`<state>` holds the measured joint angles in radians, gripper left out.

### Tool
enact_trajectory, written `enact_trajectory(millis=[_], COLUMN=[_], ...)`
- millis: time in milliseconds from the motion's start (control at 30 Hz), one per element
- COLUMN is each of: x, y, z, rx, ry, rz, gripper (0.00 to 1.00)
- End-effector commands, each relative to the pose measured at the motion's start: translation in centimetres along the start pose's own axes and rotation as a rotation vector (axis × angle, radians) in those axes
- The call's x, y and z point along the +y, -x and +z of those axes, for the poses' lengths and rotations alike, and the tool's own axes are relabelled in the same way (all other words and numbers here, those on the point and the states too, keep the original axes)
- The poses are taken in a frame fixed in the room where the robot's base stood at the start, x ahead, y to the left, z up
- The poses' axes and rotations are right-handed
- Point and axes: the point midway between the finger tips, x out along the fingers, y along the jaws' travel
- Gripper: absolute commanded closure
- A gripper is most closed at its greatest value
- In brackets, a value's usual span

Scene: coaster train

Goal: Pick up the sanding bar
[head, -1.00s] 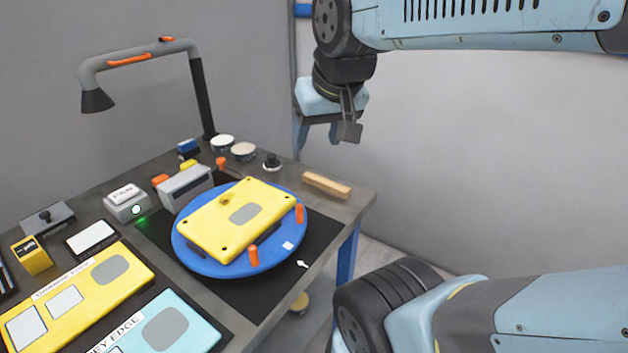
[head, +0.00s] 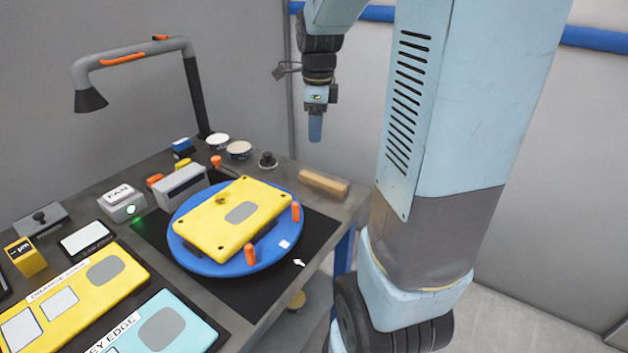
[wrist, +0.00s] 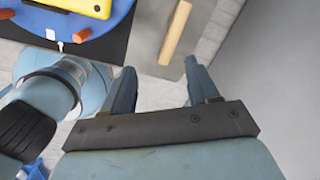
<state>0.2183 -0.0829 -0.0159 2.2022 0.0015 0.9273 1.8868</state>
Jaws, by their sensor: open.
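A long tan bar, which I take as the sanding bar (head: 324,184), lies flat near the right edge of the bench. It also shows in the wrist view (wrist: 177,32), lying lengthwise on the grey bench top near the top of the picture. My gripper (head: 315,138) points down and appears above the bar in the head view, with a clear gap. In the wrist view my gripper (wrist: 158,74) has its two blue fingers spread wide with nothing between them. The bar appears beyond the fingertips, between their directions.
A blue turntable (head: 190,255) bears a yellow plate (head: 205,232) with orange pegs beside it, left of the bar. A dark knob (head: 267,160) and round tins (head: 239,150) stand behind it. A lamp (head: 135,52) arches over the back left.

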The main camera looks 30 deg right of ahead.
Motion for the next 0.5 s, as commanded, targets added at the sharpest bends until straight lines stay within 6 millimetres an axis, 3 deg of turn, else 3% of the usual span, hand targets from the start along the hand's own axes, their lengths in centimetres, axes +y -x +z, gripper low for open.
enact_trajectory(millis=[200,500], x=[-3.2,-4.2], y=[-3.3,-5.4], z=[-0.9,-1.4], rx=[0.037,0.056], ry=[-0.365,-0.521], rz=[0.061,0.082], gripper=[0.40,0.40])
